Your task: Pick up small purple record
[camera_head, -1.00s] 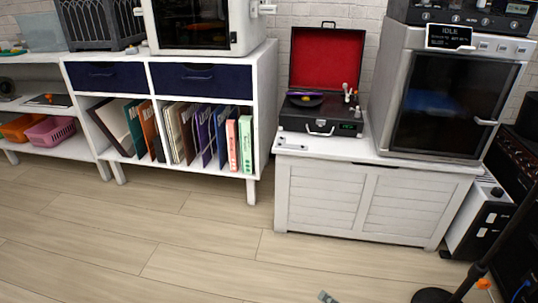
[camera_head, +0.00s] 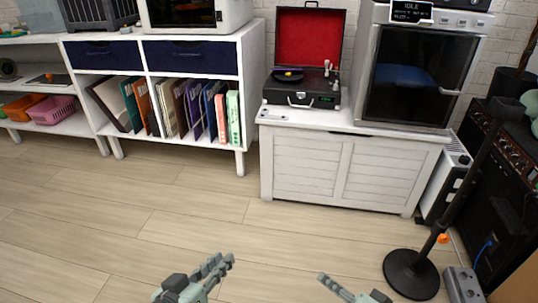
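A small dark record with a yellow centre and a purplish tint (camera_head: 288,76) lies on the turntable of the open record player (camera_head: 302,96). The record player has a red-lined lid and stands on a white chest across the room. My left gripper (camera_head: 221,266) shows at the bottom edge, left of centre, over the floor. My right gripper (camera_head: 326,281) shows at the bottom edge, right of centre. Both are far from the record and touch nothing that I can see. Their finger openings cannot be made out.
The white chest (camera_head: 330,170) holds the record player and a grey cabinet machine (camera_head: 410,80). A shelf with folders (camera_head: 192,110) stands left. A black stand base (camera_head: 411,274) and an amplifier (camera_head: 495,180) are at right. The wooden floor between is clear.

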